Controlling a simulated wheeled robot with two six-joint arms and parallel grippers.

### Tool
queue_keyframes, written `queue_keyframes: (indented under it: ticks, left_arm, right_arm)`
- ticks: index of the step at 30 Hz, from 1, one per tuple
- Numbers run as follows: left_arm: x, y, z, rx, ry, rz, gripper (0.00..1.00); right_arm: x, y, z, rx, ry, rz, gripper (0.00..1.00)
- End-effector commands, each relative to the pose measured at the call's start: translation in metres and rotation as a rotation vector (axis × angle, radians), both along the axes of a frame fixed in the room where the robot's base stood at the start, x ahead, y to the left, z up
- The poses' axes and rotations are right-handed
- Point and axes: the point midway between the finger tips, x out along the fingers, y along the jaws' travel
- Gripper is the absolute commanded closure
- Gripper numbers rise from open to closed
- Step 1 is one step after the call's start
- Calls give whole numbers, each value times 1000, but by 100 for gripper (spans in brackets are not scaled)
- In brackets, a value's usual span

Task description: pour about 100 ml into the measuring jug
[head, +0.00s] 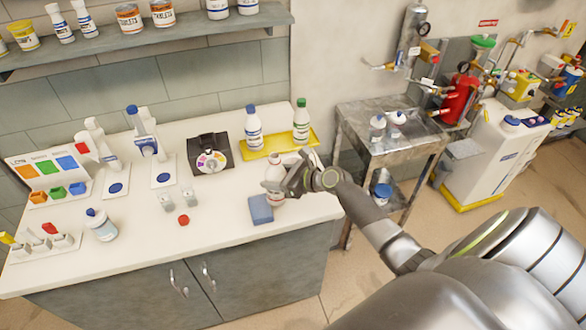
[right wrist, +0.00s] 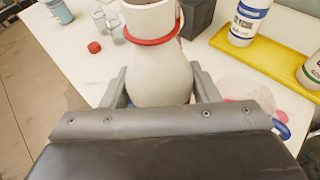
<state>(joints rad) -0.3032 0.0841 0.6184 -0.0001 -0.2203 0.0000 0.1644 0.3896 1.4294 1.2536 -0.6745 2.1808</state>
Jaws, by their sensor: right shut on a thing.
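A white bottle (head: 273,177) with a red ring round its neck is in my right gripper (head: 296,181) at the right end of the counter. In the right wrist view the fingers of the right gripper (right wrist: 160,90) are shut on the two sides of the bottle's body (right wrist: 160,78); its top runs out of the picture. A red cap (head: 183,220) lies loose on the counter, also in the right wrist view (right wrist: 94,47). Two small clear vessels (head: 166,202) (head: 189,198) stand behind it; I cannot tell if either is the measuring jug. My left gripper is out of view.
A blue block (head: 260,209) lies in front of the held bottle. A yellow tray (head: 282,146) behind holds a blue-capped bottle (head: 253,128) and a green-capped one (head: 301,121). A dark box with a dial (head: 210,153) stands left. A white blue-lidded container (head: 101,226) stands front left.

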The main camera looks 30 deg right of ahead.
Motion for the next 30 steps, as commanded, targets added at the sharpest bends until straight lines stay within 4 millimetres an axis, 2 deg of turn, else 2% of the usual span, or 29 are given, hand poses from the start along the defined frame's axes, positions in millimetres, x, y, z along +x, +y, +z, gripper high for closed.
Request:
queue_keyframes:
  ticks: [9,30]
  left_arm:
    - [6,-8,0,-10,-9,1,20]
    - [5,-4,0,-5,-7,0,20]
  right_arm:
    - [1,0,0,-7,-5,0,77]
    - [1,0,0,-6,-5,0,77]
